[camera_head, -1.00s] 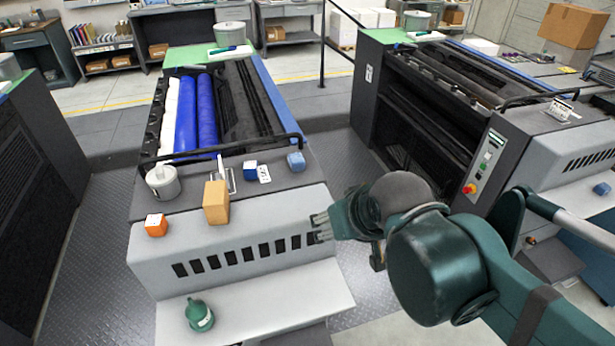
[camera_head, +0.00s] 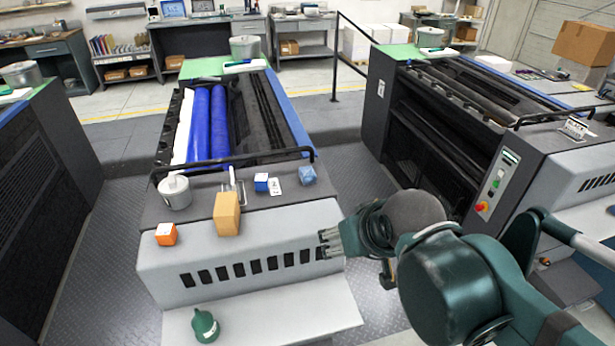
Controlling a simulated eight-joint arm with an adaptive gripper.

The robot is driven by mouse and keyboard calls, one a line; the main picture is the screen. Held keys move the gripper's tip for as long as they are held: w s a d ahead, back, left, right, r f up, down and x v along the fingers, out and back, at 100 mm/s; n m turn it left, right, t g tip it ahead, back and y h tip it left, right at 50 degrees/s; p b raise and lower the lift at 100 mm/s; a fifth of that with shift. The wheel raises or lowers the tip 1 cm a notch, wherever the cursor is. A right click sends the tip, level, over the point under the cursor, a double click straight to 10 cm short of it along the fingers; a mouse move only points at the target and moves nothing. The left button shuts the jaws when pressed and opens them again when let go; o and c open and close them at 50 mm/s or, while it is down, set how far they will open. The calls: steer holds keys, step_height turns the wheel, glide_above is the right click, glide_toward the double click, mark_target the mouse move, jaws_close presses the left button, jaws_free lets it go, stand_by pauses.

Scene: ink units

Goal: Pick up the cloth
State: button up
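A small light-blue, soft-edged bundle (camera_head: 307,175), which looks like the folded cloth, lies on the dark top of the middle ink unit (camera_head: 250,207), near its right edge. My gripper (camera_head: 324,244) is in front of the unit's grey front face, near its right end, below and slightly right of the bundle. Its grey fingers point left and are clear of the bundle. The fingers are small in this view, and I cannot tell how far apart they are. Nothing shows held between them.
On the same top stand a white-grey pot (camera_head: 174,192), an orange box (camera_head: 166,234), a tan box (camera_head: 227,214), a blue cube (camera_head: 261,182) and a white card (camera_head: 277,187). A black rail (camera_head: 235,159) runs behind them. A green container (camera_head: 205,326) sits on the lower ledge.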

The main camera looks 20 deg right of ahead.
steer(key=w+r+n+g+p, duration=0.2)
steer(key=w+r+n+p, duration=0.3)
steer(key=w, duration=0.4)
steer(key=n+g+h+p, duration=0.2)
steer(key=n+g+p, duration=0.3)
steer(key=n+p, duration=0.6)
glide_above(306, 172)
steer(key=b, duration=0.2)
steer(key=f, duration=0.2)
steer(key=f+n, duration=0.1)
steer(key=f, duration=0.1)
steer(key=f+n, duration=0.1)
steer(key=f, duration=0.1)
steer(key=shift+s+a+f, duration=0.1)
steer(key=shift+s+f, duration=0.15)
steer(key=shift+f, duration=0.1)
steer(key=shift+w+f, duration=0.4)
steer(key=shift+f, duration=0.05)
steer(key=shift+f, duration=0.15)
